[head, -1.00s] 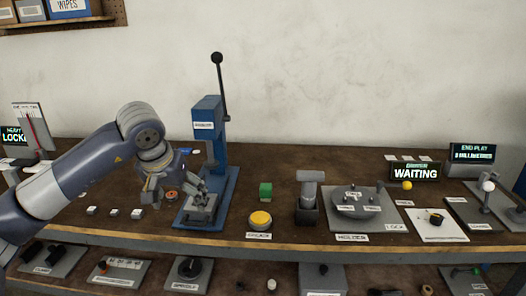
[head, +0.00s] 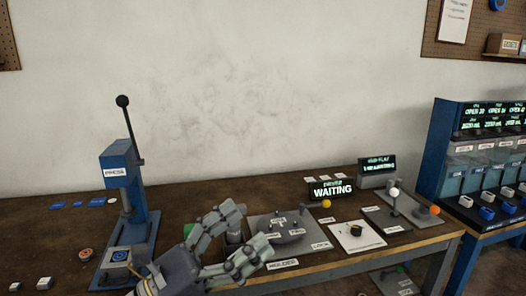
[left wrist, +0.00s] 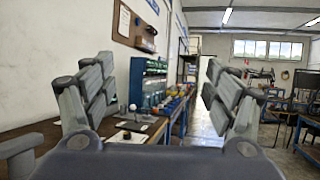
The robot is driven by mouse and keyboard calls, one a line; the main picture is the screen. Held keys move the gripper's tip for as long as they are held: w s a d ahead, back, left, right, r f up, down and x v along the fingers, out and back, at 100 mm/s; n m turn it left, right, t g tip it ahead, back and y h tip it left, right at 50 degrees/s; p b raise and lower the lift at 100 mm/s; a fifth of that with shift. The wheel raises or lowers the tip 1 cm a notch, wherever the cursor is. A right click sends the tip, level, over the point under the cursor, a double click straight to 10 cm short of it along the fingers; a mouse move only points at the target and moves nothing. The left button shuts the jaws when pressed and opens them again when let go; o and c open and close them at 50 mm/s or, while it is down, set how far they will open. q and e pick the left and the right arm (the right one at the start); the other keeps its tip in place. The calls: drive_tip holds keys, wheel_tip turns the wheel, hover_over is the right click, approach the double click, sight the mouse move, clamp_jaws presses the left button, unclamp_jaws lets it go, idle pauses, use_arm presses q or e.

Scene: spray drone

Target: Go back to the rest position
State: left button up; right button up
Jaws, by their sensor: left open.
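My left gripper (head: 238,236) is open and empty in the head view. It is above the front of the bench, in front of the molder plate (head: 262,222), and hides part of the bench behind it. In the left wrist view its two fingers (left wrist: 150,105) stand wide apart with nothing between them, facing along the room. My right gripper is not in view.
The blue press (head: 125,190) with its upright black-knobbed lever stands at the left of the bench (head: 50,225). A blue dispenser rack (head: 450,150) is at the right. The left wrist view shows open floor (left wrist: 205,150).

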use_arm(q)
drive_tip(key=w+a+f+n+t+y, duration=0.25)
drive_tip(key=a+n+t+y, duration=0.3)
drive_tip(key=n, duration=0.55)
drive_tip(key=w+a+f+n+t+y, duration=0.25)
drive_tip(key=a+n+t+y, duration=0.35)
drive_tip(key=n, duration=0.5)
drive_tip(key=s+a+f+n+g+y, duration=0.3)
drive_tip(key=a+f+n+g+y, duration=0.15)
drive_tip(key=f+n, duration=0.5)
drive_tip(key=s+a+f+n+g+y, duration=0.3)
drive_tip(key=f+n+g+y, duration=0.3)
drive_tip(key=f, duration=0.6)
drive_tip(key=s+d+f+n+g+h, duration=0.1)
drive_tip(key=s+f+n+g, duration=0.35)
drive_tip(key=s+f, duration=0.5)
drive_tip(key=s+d+f+n+g+h, duration=0.15)
drive_tip(key=s+f+n+g, duration=0.35)
drive_tip(key=s, duration=0.7)
wheel_tip(320, 180, down, 24)
drive_tip(key=f+m+g+p, duration=0.1)
drive_tip(key=p, duration=0.1)
drive_tip(key=s+a+f+g+p, duration=0.1)
drive_tip(key=s+a+f, duration=0.2)
drive_tip(key=s+f, duration=1.1)
drive_tip(key=s, duration=0.3)
drive_tip(key=shift+s+a+f+m, duration=0.2)
drive_tip(key=shift+s+f+m, duration=0.1)
drive_tip(key=shift+s, duration=0.05)
